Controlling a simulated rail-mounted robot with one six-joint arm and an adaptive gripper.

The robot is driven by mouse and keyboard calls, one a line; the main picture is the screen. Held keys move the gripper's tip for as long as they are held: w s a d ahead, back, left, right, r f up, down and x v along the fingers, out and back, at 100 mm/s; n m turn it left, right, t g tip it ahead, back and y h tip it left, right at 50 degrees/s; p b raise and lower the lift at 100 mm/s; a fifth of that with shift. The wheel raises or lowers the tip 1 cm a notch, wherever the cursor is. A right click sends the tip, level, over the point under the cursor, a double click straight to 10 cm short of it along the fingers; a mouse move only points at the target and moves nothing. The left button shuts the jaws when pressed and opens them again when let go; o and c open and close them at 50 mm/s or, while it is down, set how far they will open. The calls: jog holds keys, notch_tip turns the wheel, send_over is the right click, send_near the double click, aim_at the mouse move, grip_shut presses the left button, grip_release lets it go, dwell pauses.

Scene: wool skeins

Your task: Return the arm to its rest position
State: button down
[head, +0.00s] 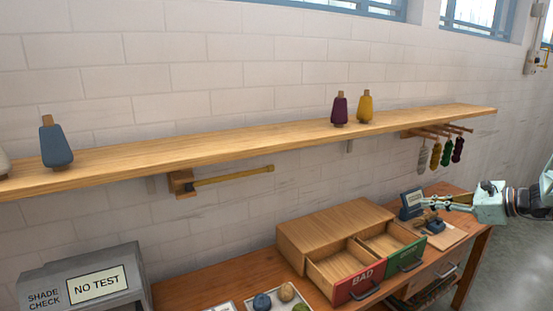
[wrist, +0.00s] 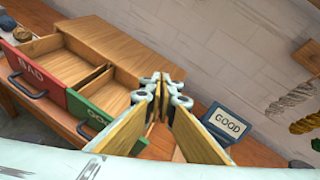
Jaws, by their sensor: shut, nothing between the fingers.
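My gripper (head: 436,204) is at the right of the head view, above the right end of the wooden bench. Its fingers also show in the wrist view (wrist: 164,100), closed together with nothing between them. The arm reaches in from the right edge of the head view. Beyond the fingers in the wrist view are the drawer box and a small screen (wrist: 228,124) reading GOOD. The rest of the arm is outside the head view.
A drawer box (head: 322,226) has a red BAD drawer (head: 357,285) and a green drawer (head: 405,256), both pulled open and seemingly empty. Skeins (head: 435,154) hang from pegs under the shelf (head: 230,143). A dark blue item (head: 435,226) lies below my gripper. A shade-check box (head: 85,282) reads NO TEST.

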jog(key=s+a+r+n+g+h, duration=0.1)
jog(key=s+a+r+n+g, duration=0.1)
jog(key=s+a+r+n, duration=0.45)
jog(key=s+a+r+n+g, duration=0.1)
jog(key=s+a+r+g, duration=0.15)
jog(key=s+a, duration=0.8)
jog(key=s+a+r+n+g+h, duration=0.15)
jog(key=s+a+r+n, duration=0.35)
jog(key=a, duration=0.7)
jog(key=s+a+r+n+g+h, duration=0.1)
jog(key=s+a+n, duration=0.15)
jog(key=s, duration=0.65)
jog(key=s+a+r+n+h, duration=0.1)
jog(key=s+a+n+h, duration=0.15)
jog(key=s, duration=0.65)
jog(key=s+a+r+n+g+h, duration=0.1)
jog(key=s+a+r+n, duration=0.15)
jog(key=s, duration=0.65)
jog(key=s+d+f+n+t+h, duration=0.1)
jog(key=s+d+f+n, duration=0.1)
jog(key=s, duration=0.7)
jog(key=shift+s+d+n+t+h, duration=0.3)
jog(key=shift+d+n+t+h, duration=0.15)
jog(key=shift+n, duration=0.65)
